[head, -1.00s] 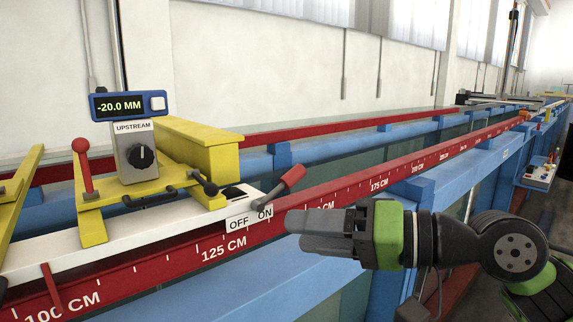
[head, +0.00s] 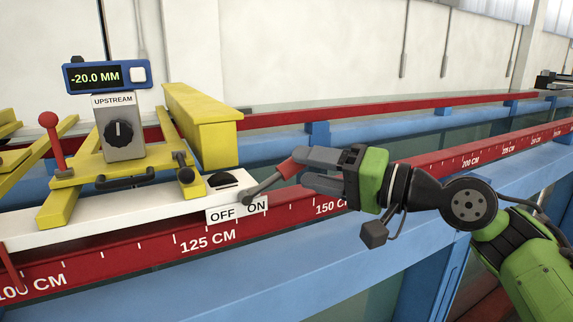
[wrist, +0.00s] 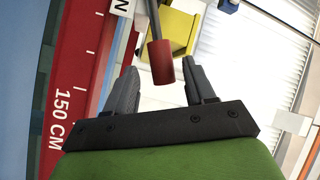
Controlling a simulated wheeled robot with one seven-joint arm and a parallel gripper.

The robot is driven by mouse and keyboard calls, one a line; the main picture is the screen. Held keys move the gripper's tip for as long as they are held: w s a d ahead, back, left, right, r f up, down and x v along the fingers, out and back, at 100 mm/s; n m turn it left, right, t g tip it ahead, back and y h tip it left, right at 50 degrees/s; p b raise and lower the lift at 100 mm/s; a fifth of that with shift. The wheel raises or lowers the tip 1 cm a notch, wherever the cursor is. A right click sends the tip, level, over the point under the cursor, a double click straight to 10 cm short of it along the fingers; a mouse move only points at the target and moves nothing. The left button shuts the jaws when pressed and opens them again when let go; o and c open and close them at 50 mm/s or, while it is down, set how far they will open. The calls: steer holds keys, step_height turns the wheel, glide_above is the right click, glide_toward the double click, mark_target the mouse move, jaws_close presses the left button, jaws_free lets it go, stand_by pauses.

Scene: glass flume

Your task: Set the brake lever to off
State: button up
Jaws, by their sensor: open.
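The brake lever (head: 265,183) is a grey rod with a red grip, leaning right toward the ON side of the OFF/ON label (head: 237,209). Its red grip (wrist: 161,63) also shows in the wrist view, between and just beyond the fingertips. My gripper (head: 306,171) is open, with its fingers pointing left at the red grip. In the head view the fingertips overlap the grip's right end. I cannot tell whether they touch it. In the wrist view the grip lies between the two fingers (wrist: 158,75), with a gap to the left finger.
The white carriage (head: 120,222) bears a yellow frame, an UPSTREAM knob box (head: 121,132) and a display reading -20.0 MM (head: 97,77). A red-knobbed lever (head: 52,140) stands at its left. The red scale rail (head: 215,240) runs along the blue flume edge below.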

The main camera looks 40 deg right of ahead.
mark_target(284, 164)
steer(key=x, duration=0.5)
steer(key=shift+s+a, duration=0.1)
steer(key=shift+a, duration=0.1)
steer(key=shift+d, duration=0.1)
steer(key=shift+c, duration=0.3)
jaws_close()
